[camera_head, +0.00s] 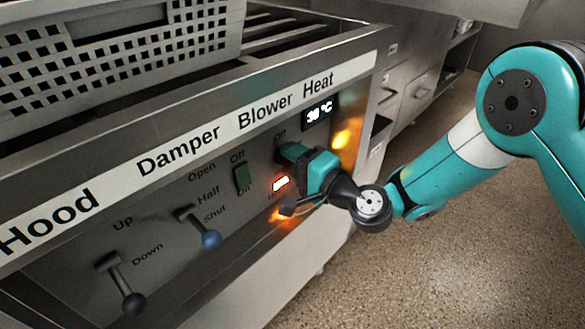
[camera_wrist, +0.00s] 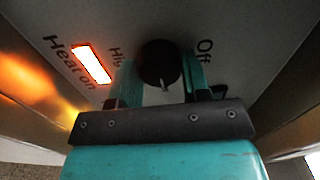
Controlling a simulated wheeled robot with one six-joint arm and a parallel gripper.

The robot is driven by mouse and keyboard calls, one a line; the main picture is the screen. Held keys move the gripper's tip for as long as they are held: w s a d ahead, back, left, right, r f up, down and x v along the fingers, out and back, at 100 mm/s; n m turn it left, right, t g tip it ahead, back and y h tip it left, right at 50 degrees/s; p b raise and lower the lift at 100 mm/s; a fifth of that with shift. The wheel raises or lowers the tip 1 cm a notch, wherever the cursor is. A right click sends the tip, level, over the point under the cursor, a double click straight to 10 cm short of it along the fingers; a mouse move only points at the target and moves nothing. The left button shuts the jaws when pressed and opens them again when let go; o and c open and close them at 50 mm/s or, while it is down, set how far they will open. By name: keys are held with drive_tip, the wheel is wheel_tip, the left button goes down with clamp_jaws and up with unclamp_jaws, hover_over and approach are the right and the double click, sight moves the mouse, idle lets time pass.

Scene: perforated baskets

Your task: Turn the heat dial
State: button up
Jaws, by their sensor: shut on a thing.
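The heat dial (camera_wrist: 160,63) is a round black knob with a pale pointer mark on the grey panel in the wrist view. My gripper (camera_wrist: 160,82) is shut on it, with one teal finger on each side. "Off" is printed to the dial's right and "Hi…" to its left, partly hidden. The "Heat on" lamp (camera_wrist: 92,64) glows white-orange. In the head view my gripper (camera_head: 292,158) is against the panel below the "Heat" label and hides the dial. The display (camera_head: 319,114) above it appears to read 38 °C.
Left of my gripper are the green blower switch (camera_head: 242,178), the blue-tipped damper lever (camera_head: 210,239) and the black-tipped hood lever (camera_head: 133,302). A perforated basket (camera_head: 110,70) sits on top. Open floor (camera_head: 450,240) lies to the right.

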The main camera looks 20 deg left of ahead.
drive_tip(key=n+b, duration=0.2)
drive_tip(key=n, duration=0.1)
drive_tip(key=n+b, duration=0.1)
drive_tip(key=b, duration=0.1)
drive_tip(key=shift+f+n, duration=0.25)
drive_tip(key=shift+n, duration=0.05)
drive_tip(key=n+b, duration=0.4)
drive_tip(key=shift+s+n+b, duration=0.1)
drive_tip(key=shift+n+b, duration=0.2)
drive_tip(key=shift+b, duration=0.1)
drive_tip(key=n+b, duration=0.5)
drive_tip(key=b, duration=0.1)
drive_tip(key=n+b, duration=0.3)
drive_tip(key=shift+r, duration=0.1)
drive_tip(key=shift+r+n, duration=0.1)
drive_tip(key=shift+n, duration=0.2)
drive_tip(key=o, duration=0.9)
